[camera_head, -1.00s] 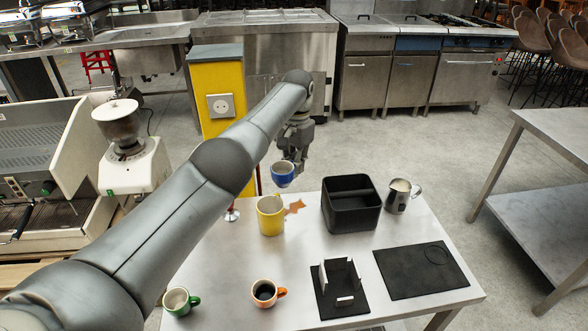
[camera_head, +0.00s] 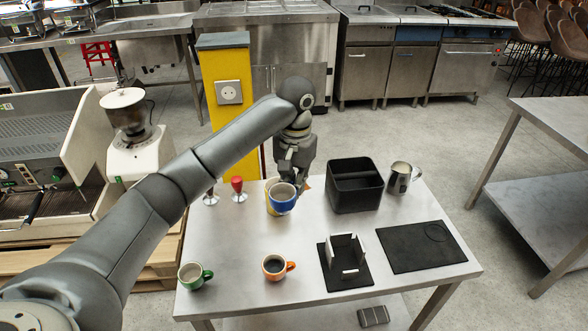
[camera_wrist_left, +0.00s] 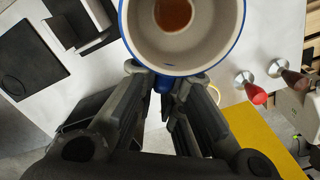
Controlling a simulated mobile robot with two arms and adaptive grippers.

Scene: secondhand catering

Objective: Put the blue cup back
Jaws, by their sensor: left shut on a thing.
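In the left wrist view the cup (camera_wrist_left: 209,58) has a blue rim, a pale inside and brown liquid at the bottom. The left gripper (camera_wrist_left: 165,76) is shut on its blue handle. Whether the cup touches the table cannot be told. My right gripper is out of view.
On the table (camera_head: 225,255) are a green cup (camera_head: 196,283), an orange cup (camera_head: 272,274), a black stand with white uprights (camera_head: 339,280), a black mat (camera_head: 425,256), a black bin (camera_head: 353,197) and a metal pitcher (camera_head: 400,181).

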